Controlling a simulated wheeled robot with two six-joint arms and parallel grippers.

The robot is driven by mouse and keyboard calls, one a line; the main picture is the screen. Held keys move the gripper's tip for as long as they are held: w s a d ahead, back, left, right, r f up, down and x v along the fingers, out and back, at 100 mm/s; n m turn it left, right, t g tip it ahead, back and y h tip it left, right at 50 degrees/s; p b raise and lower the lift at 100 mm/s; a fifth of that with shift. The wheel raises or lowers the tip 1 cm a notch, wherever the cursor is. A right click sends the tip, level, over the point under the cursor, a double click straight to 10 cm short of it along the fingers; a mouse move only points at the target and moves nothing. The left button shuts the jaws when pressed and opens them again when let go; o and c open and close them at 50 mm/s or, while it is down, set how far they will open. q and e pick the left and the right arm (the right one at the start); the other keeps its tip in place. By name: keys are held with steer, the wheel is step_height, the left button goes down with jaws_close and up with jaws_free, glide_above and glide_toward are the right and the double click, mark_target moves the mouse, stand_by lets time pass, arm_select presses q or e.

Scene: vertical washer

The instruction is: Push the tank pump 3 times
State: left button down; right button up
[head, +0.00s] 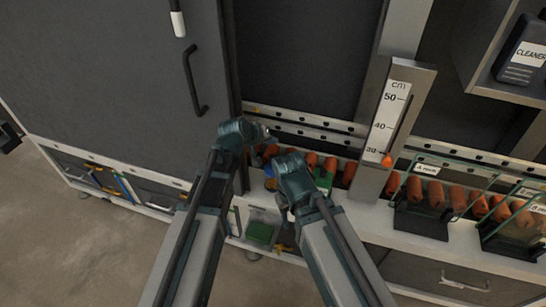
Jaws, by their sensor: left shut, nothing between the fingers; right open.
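I cannot pick out the tank pump for certain. A tall metal gauge (391,115) marked in cm, with 50, 40 and 30 readable, stands right of centre, and its orange-red pointer (387,161) sits near the 30 mark. My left gripper (265,132) is shut and empty, in front of the lower edge of the dark panel. My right gripper (283,208) is lower, over the front of the bench. It is open, but its fingers are small and partly hidden by its wrist. A small blue item (270,183) shows between the two grippers, partly covered.
A row of orange-brown cylinders (437,191) lines the back of the bench, with dark glass-fronted holders (422,217) at right. A black cleaner bottle (524,55) stands on a shelf at upper right. A grey door with a black handle (194,82) fills the left.

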mark_target(272, 159)
arm_select(q)
steer(key=shift+r, duration=0.1)
stand_by(0.8)
step_height(272, 159, up, 4)
steer(key=p, duration=0.4)
steer(key=shift+f, duration=0.2)
step_height(272, 159, down, 9)
steer(key=b, duration=0.9)
steer(key=shift+r, duration=0.1)
stand_by(1.5)
steer(key=shift+f+b, duration=0.4)
steer(key=shift+b, duration=0.05)
